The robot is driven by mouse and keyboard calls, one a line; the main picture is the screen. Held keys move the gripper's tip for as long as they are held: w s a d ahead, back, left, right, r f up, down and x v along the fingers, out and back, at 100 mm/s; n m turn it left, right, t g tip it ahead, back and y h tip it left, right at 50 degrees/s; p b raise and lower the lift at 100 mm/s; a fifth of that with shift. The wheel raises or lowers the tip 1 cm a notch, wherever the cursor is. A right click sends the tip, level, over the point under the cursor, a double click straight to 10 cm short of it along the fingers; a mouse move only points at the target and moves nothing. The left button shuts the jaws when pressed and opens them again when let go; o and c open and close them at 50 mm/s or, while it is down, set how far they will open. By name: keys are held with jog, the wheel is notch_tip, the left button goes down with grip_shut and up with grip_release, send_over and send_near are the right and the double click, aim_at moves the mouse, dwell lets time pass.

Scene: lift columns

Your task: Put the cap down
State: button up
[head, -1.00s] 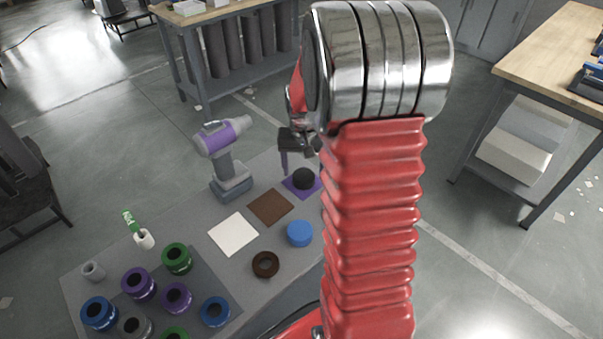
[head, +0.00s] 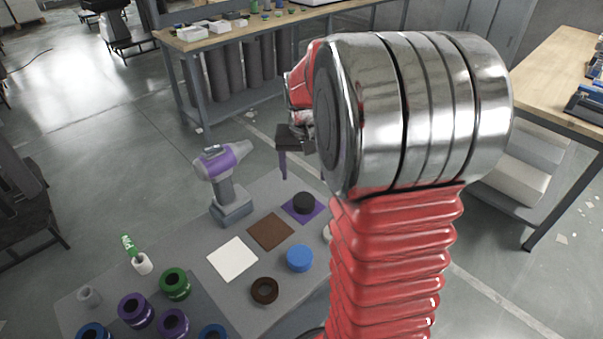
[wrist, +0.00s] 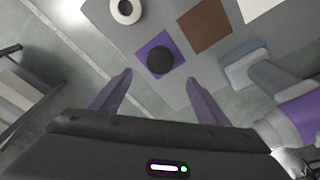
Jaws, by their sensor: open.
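A black round cap (head: 303,202) lies flat on a purple square (head: 290,209) on the grey mat. My gripper (head: 283,172) is up in the air above and a little left of the cap in the head view. In the wrist view its two purple fingers (wrist: 160,77) are spread wide, with nothing between them and clear of the cap. Part of my gripper is hidden behind my arm in the head view.
A brown square (head: 270,232), a white square (head: 232,259), a blue cap (head: 300,258) and a dark brown ring (head: 264,290) lie nearby. A purple-grey drill (head: 226,182) stands close to my gripper's left. Several coloured ringed pieces stand at the lower left.

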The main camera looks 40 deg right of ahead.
jog(key=s+a+r+n+t, duration=0.1)
jog(key=s+a+r+n, duration=0.1)
jog(key=s+a+r, duration=0.3)
jog(key=s+a+r+n+t, duration=0.1)
jog(key=a+r, duration=0.2)
jog(key=a, duration=0.5)
jog(key=s+a+r+n+t+y, duration=0.1)
jog(key=s+a+n, duration=0.3)
jog(key=s+a, duration=0.6)
jog(key=shift+s+r+t, duration=0.15)
jog(key=shift+s+t, duration=0.4)
jog(key=shift+t, duration=0.05)
